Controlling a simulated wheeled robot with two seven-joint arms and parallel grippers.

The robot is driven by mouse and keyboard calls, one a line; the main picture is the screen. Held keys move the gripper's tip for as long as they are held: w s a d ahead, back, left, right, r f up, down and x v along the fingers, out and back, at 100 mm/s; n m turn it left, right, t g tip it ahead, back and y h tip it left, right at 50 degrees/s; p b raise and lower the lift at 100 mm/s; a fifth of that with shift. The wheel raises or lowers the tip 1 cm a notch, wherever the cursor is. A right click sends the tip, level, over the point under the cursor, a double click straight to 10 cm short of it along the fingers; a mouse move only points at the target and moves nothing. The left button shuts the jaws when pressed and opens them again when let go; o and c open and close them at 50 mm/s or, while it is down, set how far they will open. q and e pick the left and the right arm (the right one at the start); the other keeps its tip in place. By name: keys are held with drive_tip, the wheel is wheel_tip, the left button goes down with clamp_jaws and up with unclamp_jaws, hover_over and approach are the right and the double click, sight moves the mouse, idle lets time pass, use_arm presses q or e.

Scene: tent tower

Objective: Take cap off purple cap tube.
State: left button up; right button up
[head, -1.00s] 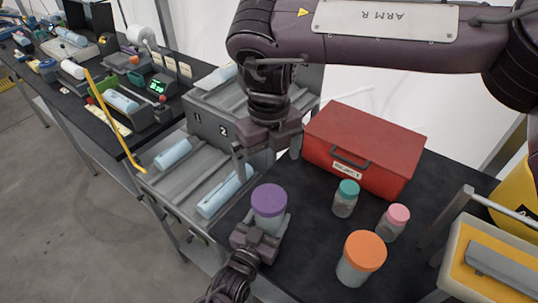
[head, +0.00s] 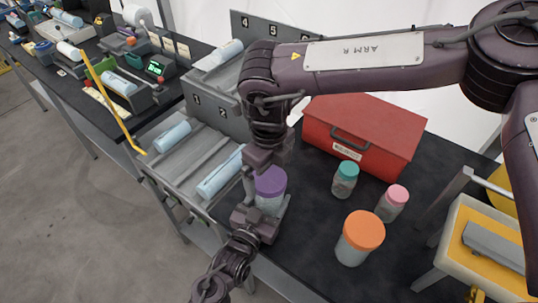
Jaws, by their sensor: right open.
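The purple cap tube (head: 269,204) stands upright at the left part of the black table, with its purple cap (head: 271,183) on. My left gripper (head: 266,215) comes in from below with its fingers on either side of the tube's body, and it looks shut on it. My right gripper (head: 259,176) points down from above, close to the purple cap. It is open, with one finger at the cap's left side. The other finger is hard to make out, and contact with the cap cannot be told.
A teal-capped jar (head: 345,180), a pink-capped jar (head: 392,203) and an orange-capped jar (head: 359,238) stand to the right. A red toolbox (head: 365,132) is behind them. A grey rack (head: 190,160) with blue cylinders is left. A yellow-lined bin (head: 490,245) stands right.

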sight(269, 178)
drive_tip(key=shift+f, duration=0.75)
drive_tip(key=shift+c, duration=0.5)
drive_tip(key=c, duration=1.1)
drive_tip(key=shift+o, duration=0.2)
drive_tip(key=shift+r, duration=0.1)
drive_tip(key=shift+r, duration=0.1)
drive_tip(key=shift+r, duration=1)
drive_tip(key=shift+r, duration=2)
use_arm(q)
drive_tip(key=o, duration=1.4)
